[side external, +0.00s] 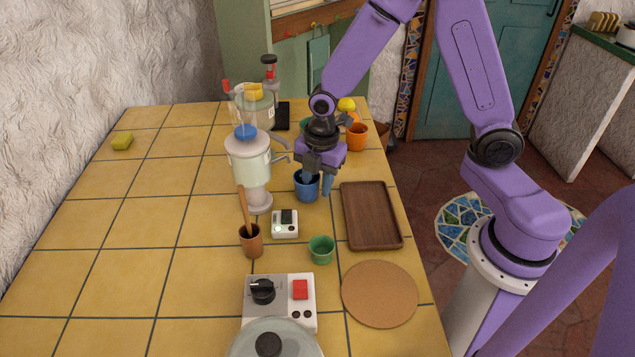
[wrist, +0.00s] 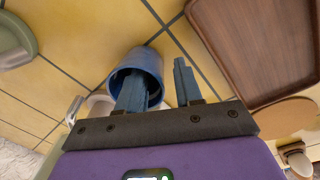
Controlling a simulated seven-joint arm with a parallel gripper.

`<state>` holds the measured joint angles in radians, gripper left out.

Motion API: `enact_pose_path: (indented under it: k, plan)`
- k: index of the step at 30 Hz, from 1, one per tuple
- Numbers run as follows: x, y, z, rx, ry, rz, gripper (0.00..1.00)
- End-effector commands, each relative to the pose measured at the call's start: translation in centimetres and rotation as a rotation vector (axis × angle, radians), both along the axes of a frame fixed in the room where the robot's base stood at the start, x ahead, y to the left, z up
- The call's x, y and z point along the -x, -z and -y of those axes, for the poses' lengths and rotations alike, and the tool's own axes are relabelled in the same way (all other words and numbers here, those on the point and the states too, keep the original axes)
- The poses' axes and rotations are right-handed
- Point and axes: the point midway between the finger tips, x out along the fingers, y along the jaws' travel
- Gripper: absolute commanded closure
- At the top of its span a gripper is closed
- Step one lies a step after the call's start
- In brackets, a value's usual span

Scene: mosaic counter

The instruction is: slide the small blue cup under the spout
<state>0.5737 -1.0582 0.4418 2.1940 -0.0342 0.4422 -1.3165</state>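The small blue cup (side external: 305,191) stands upright on the tiled counter, right of the clear dispenser (side external: 249,168) with a blue knob. The dispenser's grey spout (side external: 280,158) points right, toward my gripper; the cup is to its lower right. My gripper (side external: 318,186) is pointing down at the cup with its fingers apart. In the wrist view, one finger of my gripper (wrist: 158,72) reaches inside the mouth of the blue cup (wrist: 152,60) and the other is outside it, to the right. The cup wall lies between the fingers; a gap shows beside the outer finger.
A wooden tray (side external: 371,214) lies right of the cup. A small scale (side external: 285,224), a green cup (side external: 321,250) and a wooden utensil cup (side external: 251,241) stand in front.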

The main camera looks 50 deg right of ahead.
Motion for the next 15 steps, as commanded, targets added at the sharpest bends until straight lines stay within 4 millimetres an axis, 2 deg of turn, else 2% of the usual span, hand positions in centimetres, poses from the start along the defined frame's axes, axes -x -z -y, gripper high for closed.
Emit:
enact_pose_path:
  k: [12, 14, 15]
  plan:
    - [-0.04, 0.56, -0.02, 0.000, 0.000, 0.001, 0.65]
    - [-0.04, 0.55, -0.02, 0.000, 0.000, 0.001, 0.81]
    - [-0.04, 0.55, -0.02, 0.000, 0.000, 0.001, 0.94]
